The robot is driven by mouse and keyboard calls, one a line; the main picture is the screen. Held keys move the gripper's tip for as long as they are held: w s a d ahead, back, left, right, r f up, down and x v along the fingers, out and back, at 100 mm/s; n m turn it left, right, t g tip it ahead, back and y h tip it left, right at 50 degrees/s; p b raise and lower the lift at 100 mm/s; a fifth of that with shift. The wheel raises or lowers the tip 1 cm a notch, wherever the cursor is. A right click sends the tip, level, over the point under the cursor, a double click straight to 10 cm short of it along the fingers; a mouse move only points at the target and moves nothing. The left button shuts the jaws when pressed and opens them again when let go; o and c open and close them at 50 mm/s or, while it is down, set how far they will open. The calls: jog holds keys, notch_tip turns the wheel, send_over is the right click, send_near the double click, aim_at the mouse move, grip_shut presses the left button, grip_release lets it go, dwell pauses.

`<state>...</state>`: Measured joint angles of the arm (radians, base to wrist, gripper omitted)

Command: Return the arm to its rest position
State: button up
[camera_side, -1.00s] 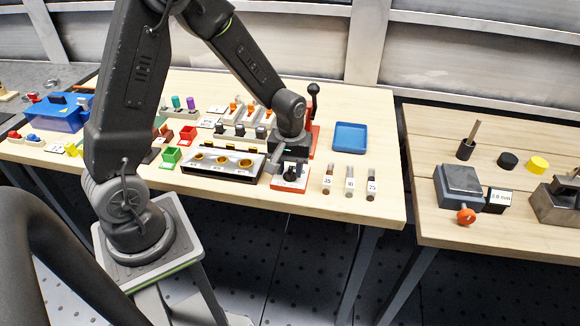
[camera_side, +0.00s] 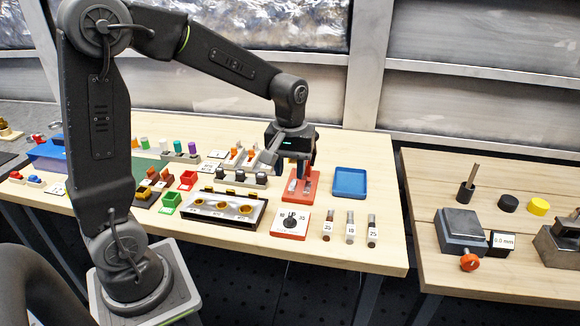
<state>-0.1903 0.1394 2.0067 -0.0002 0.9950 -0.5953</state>
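My gripper (camera_side: 287,160) hangs over the back of the wooden bench, above a red fixture (camera_side: 299,187). The gripper points down. Its fingers overlap dark parts behind them, so I cannot tell how far apart they are, and no held object can be made out. A white dial plate with a black knob (camera_side: 290,221) stands in front of the red fixture, clear of the gripper. My arm reaches in from the left with its elbow raised high.
A blue tray (camera_side: 350,182) lies right of the gripper, with several labelled vials (camera_side: 350,229) in front of it. A black fixture with brass rings (camera_side: 226,208) and coloured bins (camera_side: 171,201) lie left. A second bench (camera_side: 530,259) stands at right. The space above the benches is open.

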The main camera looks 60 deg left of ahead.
jog(key=shift+r, duration=0.1)
jog(key=s+d+r+m+t, duration=0.2)
jog(key=s+d+r+m, duration=0.1)
jog(key=s, duration=0.4)
jog(key=s+d+r+m+t, duration=0.3)
jog(key=s+d+r+m, duration=0.1)
jog(key=s, duration=0.4)
jog(key=shift+s+r+m+t, duration=0.3)
jog(key=shift+r+m, duration=0.15)
jog(key=shift+m, duration=0.55)
